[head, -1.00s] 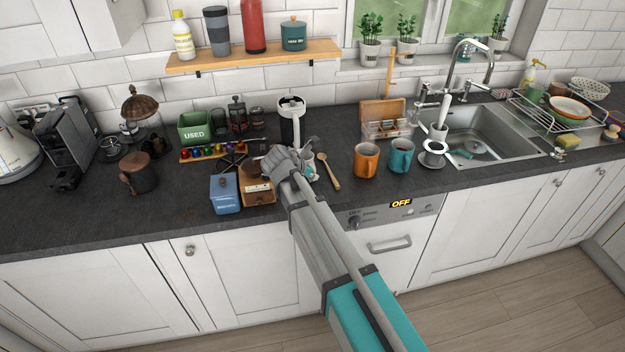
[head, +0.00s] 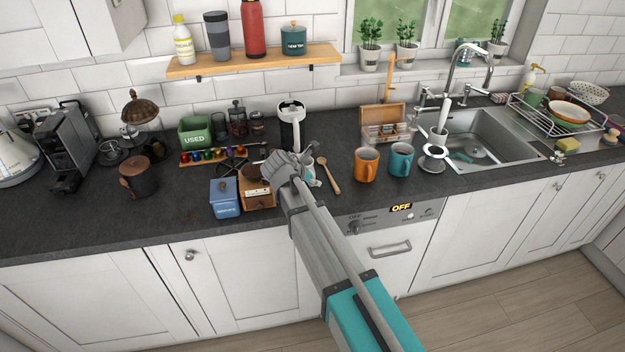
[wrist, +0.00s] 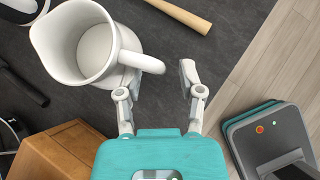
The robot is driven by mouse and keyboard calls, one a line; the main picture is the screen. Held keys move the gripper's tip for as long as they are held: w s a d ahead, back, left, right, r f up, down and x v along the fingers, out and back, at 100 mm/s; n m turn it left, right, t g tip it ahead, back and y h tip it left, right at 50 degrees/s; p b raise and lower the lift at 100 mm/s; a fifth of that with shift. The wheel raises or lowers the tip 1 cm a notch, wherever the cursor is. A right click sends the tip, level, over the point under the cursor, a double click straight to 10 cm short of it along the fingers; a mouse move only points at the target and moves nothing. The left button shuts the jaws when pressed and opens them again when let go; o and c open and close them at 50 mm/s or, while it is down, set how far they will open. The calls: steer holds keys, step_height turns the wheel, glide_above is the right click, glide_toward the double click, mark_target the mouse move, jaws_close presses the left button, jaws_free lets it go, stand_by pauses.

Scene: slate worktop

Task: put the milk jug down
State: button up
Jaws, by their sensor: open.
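The white milk jug (wrist: 88,45) stands at the upper left of the wrist view. I look into its open top, and it looks empty. Its handle (wrist: 145,62) points right, toward the gap between my fingers. My gripper (wrist: 163,75) is open, with the handle's end close to the left finger; I cannot tell whether they touch. In the head view my gripper (head: 290,165) is over the middle of the worktop and hides most of the jug (head: 311,181).
A wooden box with a drawer (head: 257,192) and a blue tin (head: 225,198) stand left of my gripper. A wooden spoon (head: 329,176) lies to the right, then an orange mug (head: 366,166) and a teal mug (head: 401,160). A black-and-white container (head: 291,125) stands behind.

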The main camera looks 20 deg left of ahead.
steer(key=shift+f, duration=0.1)
steer(key=shift+f, duration=0.15)
steer(key=shift+s+a+r+p, duration=0.15)
steer(key=shift+s+r+p, duration=0.25)
steer(key=shift+r, duration=0.2)
steer(key=p+v, duration=0.8)
steer(key=v, duration=0.4)
steer(key=shift+s, duration=0.35)
steer(key=shift+a, duration=0.1)
